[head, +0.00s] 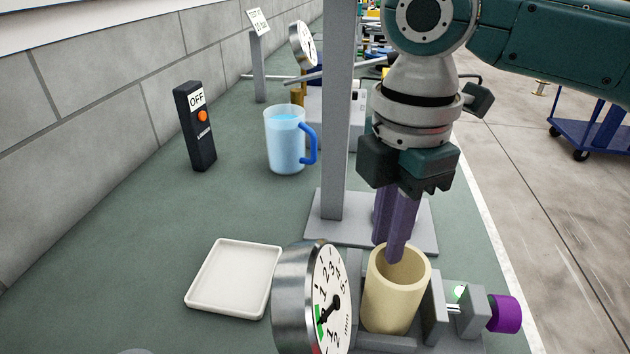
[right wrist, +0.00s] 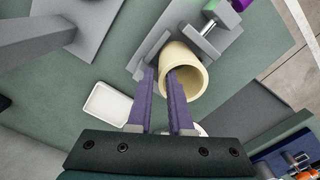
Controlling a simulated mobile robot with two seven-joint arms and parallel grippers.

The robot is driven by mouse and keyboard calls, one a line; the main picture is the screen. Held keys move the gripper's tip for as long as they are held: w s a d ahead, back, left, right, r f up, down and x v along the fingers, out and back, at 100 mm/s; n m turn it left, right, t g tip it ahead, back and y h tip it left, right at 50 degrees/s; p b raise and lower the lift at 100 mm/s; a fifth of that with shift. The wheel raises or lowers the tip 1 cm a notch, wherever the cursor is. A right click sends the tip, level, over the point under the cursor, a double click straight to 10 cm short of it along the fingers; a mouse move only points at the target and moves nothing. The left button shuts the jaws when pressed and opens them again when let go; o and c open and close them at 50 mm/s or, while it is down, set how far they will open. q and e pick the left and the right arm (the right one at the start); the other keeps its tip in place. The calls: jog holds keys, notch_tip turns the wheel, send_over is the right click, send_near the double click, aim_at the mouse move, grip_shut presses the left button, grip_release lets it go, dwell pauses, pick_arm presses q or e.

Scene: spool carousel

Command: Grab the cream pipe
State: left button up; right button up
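The cream pipe (head: 392,300) stands upright with its open end up, in a grey clamp fixture (head: 436,305) near the front. My right gripper (head: 392,240) points down at the pipe, its purple fingers apart. One finger reaches into the pipe's mouth and the other is outside its wall. The right wrist view shows the pipe (right wrist: 196,85) with its wall between the fingertips (right wrist: 160,72). I cannot tell whether the fingers touch the wall. My left gripper is not in view.
A dial gauge (head: 328,300) stands just left of the pipe, and a purple knob (head: 505,314) to its right. A white tray (head: 235,278), a blue-handled jug (head: 286,140), a grey post (head: 338,120) and a switch box (head: 195,125) share the bench.

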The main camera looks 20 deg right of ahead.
aim_at(380, 269)
jog(key=f, duration=0.5)
jog(key=shift+s+a+f, duration=0.2)
jog(key=shift+f, duration=0.05)
grip_shut()
dwell(1.2)
